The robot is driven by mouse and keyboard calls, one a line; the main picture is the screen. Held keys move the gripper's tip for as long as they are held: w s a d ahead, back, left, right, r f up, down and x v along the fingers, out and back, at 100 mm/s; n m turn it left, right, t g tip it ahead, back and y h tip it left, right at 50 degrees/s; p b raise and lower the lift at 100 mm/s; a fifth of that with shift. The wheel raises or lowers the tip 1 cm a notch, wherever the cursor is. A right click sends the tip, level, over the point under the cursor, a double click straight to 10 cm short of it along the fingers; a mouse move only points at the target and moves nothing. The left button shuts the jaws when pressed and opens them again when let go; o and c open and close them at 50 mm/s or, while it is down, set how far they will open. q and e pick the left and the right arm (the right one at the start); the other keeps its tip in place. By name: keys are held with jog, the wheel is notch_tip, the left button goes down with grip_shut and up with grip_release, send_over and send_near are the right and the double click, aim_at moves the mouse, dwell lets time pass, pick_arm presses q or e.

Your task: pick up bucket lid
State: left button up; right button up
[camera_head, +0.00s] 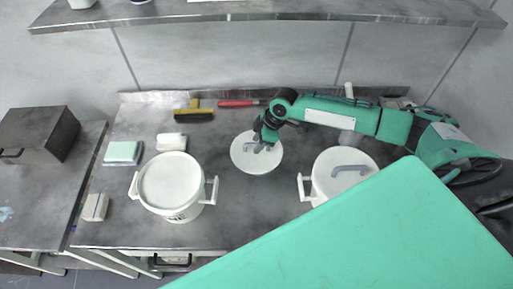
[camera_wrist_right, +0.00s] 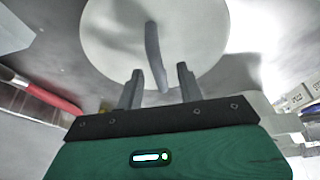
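A round white bucket lid (camera_head: 245,160) with a grey handle lies on the grey table, between two white buckets. In the right wrist view the lid (camera_wrist_right: 110,45) is ahead of the fingers, and its curved grey handle (camera_wrist_right: 153,55) reaches toward the gap between them. My right gripper (camera_wrist_right: 160,88) is open, with nothing between its fingertips that I can see as gripped. In the head view my right gripper (camera_head: 266,142) is over the lid, and hides part of it. My left gripper does not show.
A yellow-and-black brush (camera_head: 194,113), a red-handled tool (camera_head: 240,103), and sponges (camera_head: 122,153) lie behind and left. A shelf (camera_head: 270,12) runs above.

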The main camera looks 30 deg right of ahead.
jog(key=shift+x, duration=0.9)
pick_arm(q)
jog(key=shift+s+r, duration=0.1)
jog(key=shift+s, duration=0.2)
pick_arm(e)
jog(key=shift+c, duration=0.5)
grip_shut()
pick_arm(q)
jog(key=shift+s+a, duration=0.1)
pick_arm(e)
jog(key=shift+r, duration=0.1)
